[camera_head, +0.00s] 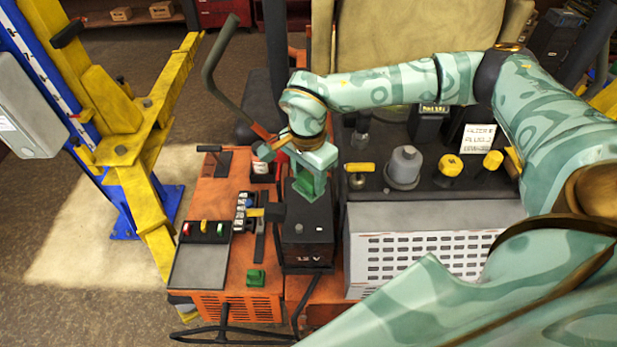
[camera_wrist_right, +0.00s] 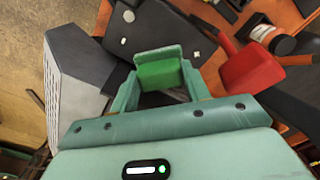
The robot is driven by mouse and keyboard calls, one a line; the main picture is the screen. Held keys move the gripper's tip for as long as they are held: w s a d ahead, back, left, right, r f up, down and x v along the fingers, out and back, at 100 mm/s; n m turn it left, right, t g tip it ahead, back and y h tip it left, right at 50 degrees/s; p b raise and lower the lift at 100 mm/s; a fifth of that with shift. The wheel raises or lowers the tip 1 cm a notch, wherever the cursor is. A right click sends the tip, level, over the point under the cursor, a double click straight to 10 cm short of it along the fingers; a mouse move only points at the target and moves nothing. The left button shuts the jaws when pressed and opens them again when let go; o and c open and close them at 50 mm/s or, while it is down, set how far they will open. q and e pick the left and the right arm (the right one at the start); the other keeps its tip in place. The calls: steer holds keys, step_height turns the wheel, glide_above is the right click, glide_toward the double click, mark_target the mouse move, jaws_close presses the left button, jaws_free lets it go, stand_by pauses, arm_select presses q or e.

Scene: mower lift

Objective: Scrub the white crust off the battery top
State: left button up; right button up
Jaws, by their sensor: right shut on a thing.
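The battery (camera_head: 307,240) is a black box marked 12 V on the orange machine. Its dark top also shows in the right wrist view (camera_wrist_right: 150,32), with a few small pale spots on it; I cannot tell which are crust and which are terminals. My right gripper (camera_head: 309,186) is pointed down over the far part of the battery top. In the right wrist view, its jaws (camera_wrist_right: 158,85) are shut on a green block-like piece (camera_wrist_right: 158,73). I cannot tell if bristles are under it or if it touches the battery. My left gripper is not in view.
Left of the battery are a row of small dark blocks (camera_head: 244,212), a grey tray (camera_head: 200,265) and a green knob-like piece (camera_head: 256,277). A white perforated housing (camera_head: 420,260) stands close on the right. A yellow and blue lift post (camera_head: 130,150) stands further left.

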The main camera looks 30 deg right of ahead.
steer(key=shift+r, duration=1.5)
steer(key=shift+f, duration=0.1)
